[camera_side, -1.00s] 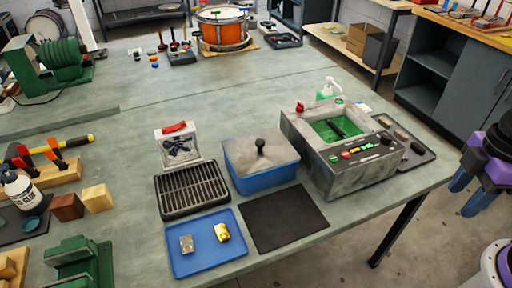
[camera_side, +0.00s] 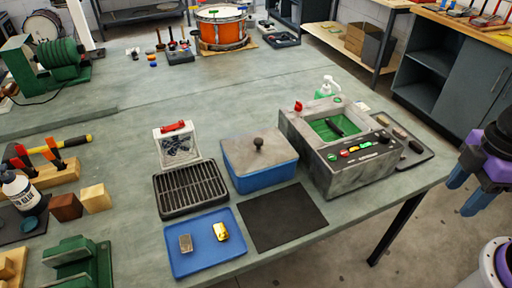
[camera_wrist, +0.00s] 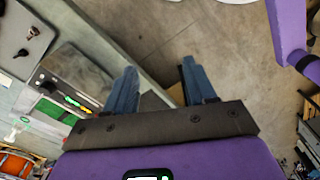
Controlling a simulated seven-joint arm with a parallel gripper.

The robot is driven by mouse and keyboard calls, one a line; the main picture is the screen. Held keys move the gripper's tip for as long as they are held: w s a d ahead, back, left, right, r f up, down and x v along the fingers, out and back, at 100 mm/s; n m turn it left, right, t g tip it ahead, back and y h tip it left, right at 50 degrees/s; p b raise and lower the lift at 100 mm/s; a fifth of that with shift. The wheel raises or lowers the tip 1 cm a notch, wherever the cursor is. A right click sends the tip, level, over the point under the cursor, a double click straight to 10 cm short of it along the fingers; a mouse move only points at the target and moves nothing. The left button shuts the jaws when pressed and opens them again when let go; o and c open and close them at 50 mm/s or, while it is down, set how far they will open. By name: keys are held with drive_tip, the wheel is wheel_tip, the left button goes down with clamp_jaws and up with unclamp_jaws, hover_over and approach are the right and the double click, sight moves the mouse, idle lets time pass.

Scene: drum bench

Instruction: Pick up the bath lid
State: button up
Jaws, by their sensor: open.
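The bath lid (camera_side: 259,153) is a grey, flat metal cover with a dark round knob (camera_side: 258,143) on top. It sits on the blue bath (camera_side: 265,178) in the middle of the bench in the side view. My gripper (camera_side: 467,198) is at the right edge of the side view, past the bench's right end and well apart from the lid. In the wrist view my gripper (camera_wrist: 163,88) has its two blue-grey fingers spread with nothing between them. The lid is not clearly visible in the wrist view.
The grey machine with a green basin (camera_side: 340,150) stands right of the bath, between it and my gripper. A black rack (camera_side: 190,188) is to its left. A blue tray (camera_side: 205,258) with two small metal blocks and a bare black mat (camera_side: 283,217) lie in front.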

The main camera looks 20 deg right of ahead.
drive_tip(key=n+t+h, duration=0.3)
drive_tip(key=n+t, duration=1.1)
drive_tip(key=n, duration=0.7)
approach(259, 143)
drive_tip(key=x, duration=0.6)
drive_tip(key=shift+s+f, duration=0.15)
drive_tip(key=shift+x, duration=2.75)
clamp_jaws()
